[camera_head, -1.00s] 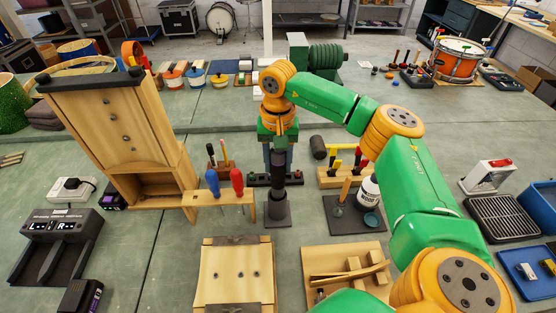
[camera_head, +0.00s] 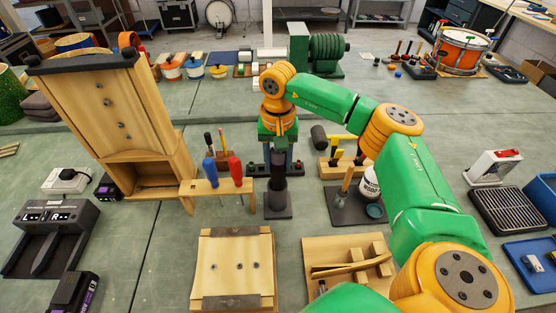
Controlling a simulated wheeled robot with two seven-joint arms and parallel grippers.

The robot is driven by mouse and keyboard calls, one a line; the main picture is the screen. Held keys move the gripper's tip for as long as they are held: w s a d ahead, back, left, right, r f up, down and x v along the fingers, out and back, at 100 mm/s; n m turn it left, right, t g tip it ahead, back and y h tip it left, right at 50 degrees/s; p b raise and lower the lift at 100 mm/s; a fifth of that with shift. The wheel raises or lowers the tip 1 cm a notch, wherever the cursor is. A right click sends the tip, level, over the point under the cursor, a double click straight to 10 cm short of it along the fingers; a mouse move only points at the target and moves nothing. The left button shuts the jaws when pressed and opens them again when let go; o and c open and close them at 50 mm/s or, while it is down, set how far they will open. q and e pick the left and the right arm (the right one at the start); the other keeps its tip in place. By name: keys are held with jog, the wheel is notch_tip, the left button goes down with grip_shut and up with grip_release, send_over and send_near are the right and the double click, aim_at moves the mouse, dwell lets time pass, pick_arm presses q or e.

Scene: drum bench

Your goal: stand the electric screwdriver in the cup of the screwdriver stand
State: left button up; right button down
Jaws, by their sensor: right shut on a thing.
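The electric screwdriver (camera_head: 278,165) is a dark, upright cylinder in the middle of the bench. My right gripper (camera_head: 278,145) reaches down from above and is shut on it. The screwdriver stand (camera_head: 278,213) is a dark square base with a round dark cup directly below the tool. The tool's lower end lines up with the cup and overlaps it in the picture. Dark on dark, I cannot tell how deep it sits or whether it touches the bottom. My left gripper is not in view.
A wooden rack (camera_head: 216,189) with red and blue screwdrivers stands close left of the stand. A dark tray (camera_head: 355,208) with a white glue bottle (camera_head: 371,182) is to the right. A wooden board (camera_head: 233,270) and a wooden tray (camera_head: 318,245) lie in front.

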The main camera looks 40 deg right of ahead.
jog(key=shift+c, duration=1.6)
grip_release()
notch_tip(320, 180, up, 7)
jog(key=shift+r+b, duration=0.1)
jog(key=shift+b, duration=0.75)
